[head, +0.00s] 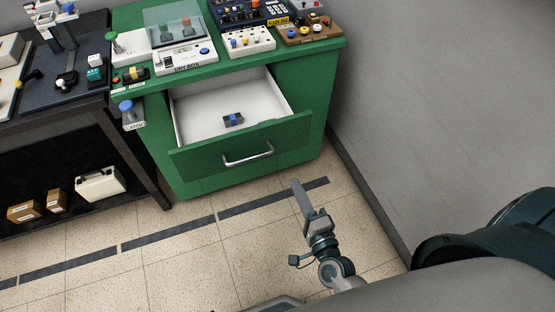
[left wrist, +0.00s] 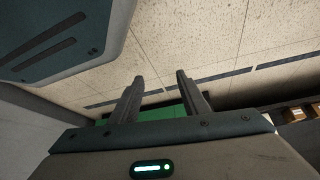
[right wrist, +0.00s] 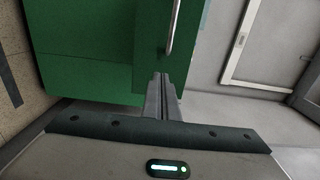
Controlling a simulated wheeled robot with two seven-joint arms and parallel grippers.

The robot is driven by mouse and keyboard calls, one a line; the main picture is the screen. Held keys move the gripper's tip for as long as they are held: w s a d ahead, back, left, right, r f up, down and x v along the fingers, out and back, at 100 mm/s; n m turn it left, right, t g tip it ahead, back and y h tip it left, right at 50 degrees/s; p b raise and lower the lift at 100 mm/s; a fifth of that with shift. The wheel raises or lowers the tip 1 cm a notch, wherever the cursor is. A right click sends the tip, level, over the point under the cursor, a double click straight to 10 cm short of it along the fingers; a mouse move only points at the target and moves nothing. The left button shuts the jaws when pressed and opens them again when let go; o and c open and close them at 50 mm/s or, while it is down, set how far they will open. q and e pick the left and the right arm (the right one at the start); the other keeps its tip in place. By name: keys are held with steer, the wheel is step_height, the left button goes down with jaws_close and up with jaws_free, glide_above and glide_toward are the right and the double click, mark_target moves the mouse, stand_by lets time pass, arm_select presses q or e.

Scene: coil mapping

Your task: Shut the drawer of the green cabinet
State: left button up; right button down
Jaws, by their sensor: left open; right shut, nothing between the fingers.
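The green cabinet (head: 300,95) stands at the top middle of the head view. Its drawer (head: 205,160) is pulled out, showing a white inside and a small dark block with a blue part (head: 233,119). The drawer's silver handle (head: 248,155) is on its front. My right gripper (head: 297,183) is shut and empty, in front of and below the drawer front, apart from it in the head view. In the right wrist view its fingers (right wrist: 162,78) point toward the green front, near the handle (right wrist: 173,28). My left gripper (left wrist: 157,85) is open and empty, over the floor.
Several devices stand on the cabinet top, including a white dry-box (head: 184,57). A dark table (head: 60,115) with boxes below stands at left. A grey wall (head: 440,100) is at right. Tiled floor (head: 180,250) before the cabinet is clear.

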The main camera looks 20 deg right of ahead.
steer(key=shift+w, duration=0.2)
steer(key=p, duration=0.2)
glide_toward(275, 143)
steer(key=w, duration=0.4)
steer(key=shift+w+r, duration=0.1)
steer(key=shift+w, duration=0.15)
arm_select(q)
steer(key=shift+w+d+r+t+h+p, duration=0.2)
steer(key=shift+w+d+r+t, duration=0.25)
steer(key=shift+d+r, duration=0.2)
steer(key=shift+w+d+r+t+h+p, duration=0.1)
steer(key=shift+w+d+r+t+h, duration=0.15)
steer(key=shift+d+r+t, duration=0.3)
arm_select(e)
steer(key=shift+w, duration=1)
arm_select(q)
steer(key=shift+r, duration=0.1)
